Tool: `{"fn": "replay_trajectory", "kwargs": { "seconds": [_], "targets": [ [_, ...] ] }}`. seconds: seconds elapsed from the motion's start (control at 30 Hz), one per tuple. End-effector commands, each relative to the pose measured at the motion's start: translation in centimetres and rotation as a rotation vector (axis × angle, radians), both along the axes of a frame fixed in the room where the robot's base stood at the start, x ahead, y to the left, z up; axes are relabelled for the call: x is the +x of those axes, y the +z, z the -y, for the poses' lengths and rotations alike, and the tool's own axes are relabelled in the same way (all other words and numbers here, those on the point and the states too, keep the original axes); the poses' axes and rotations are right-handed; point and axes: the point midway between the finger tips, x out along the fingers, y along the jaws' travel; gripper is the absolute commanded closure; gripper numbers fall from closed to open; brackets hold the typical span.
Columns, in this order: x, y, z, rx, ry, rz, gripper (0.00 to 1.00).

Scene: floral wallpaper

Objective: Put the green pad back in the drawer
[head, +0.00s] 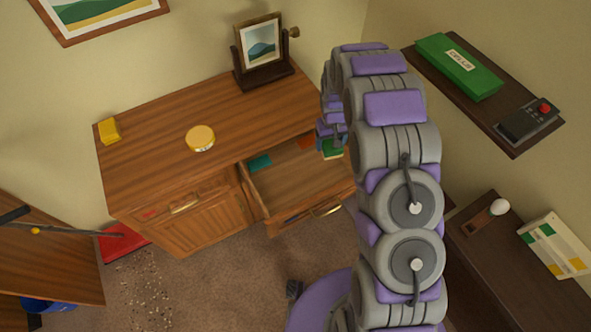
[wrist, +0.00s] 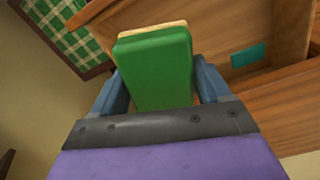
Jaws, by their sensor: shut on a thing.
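The green pad (head: 333,153) shows as a small green block with a pale edge at the end of my arm. In the wrist view the pad (wrist: 153,65) fills the space between two blue fingers. My gripper (head: 331,137) is shut on it; the fingers show in the wrist view too. The drawer (head: 300,187) of the wooden cabinet is pulled open. My gripper and the pad appear over its back right part, close to the cabinet top's edge; their height above it is hard to tell. My arm hides the drawer's right end.
A yellow round tin (head: 200,138), a yellow block (head: 109,131) and a framed picture (head: 259,48) stand on the cabinet top. Shelves (head: 440,75) line the right wall.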

Motion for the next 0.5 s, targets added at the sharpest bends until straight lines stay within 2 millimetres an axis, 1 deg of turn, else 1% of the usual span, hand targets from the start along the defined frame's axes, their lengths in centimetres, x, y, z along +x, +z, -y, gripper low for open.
{"fn": "replay_trajectory", "kwargs": {
  "seconds": [0.03, 0.1, 0.17, 0.2, 0.3, 0.4, 0.5],
  "targets": [
    [-0.1, -1.7, -0.9, -0.001, 0.033, -0.006, 0.57],
    [-0.1, -4.1, -2.2, 0.002, 0.080, -0.008, 0.57],
    [-0.2, -6.0, -3.2, 0.007, 0.119, -0.008, 0.57],
    [-0.5, -7.3, -3.8, 0.010, 0.143, -0.010, 0.57],
    [-1.0, -10.0, -5.4, 0.015, 0.198, -0.013, 0.57],
    [-1.4, -12.1, -6.8, 0.020, 0.238, -0.008, 0.57],
    [-1.8, -13.5, -7.9, 0.021, 0.266, -0.010, 0.57]
  ]
}}
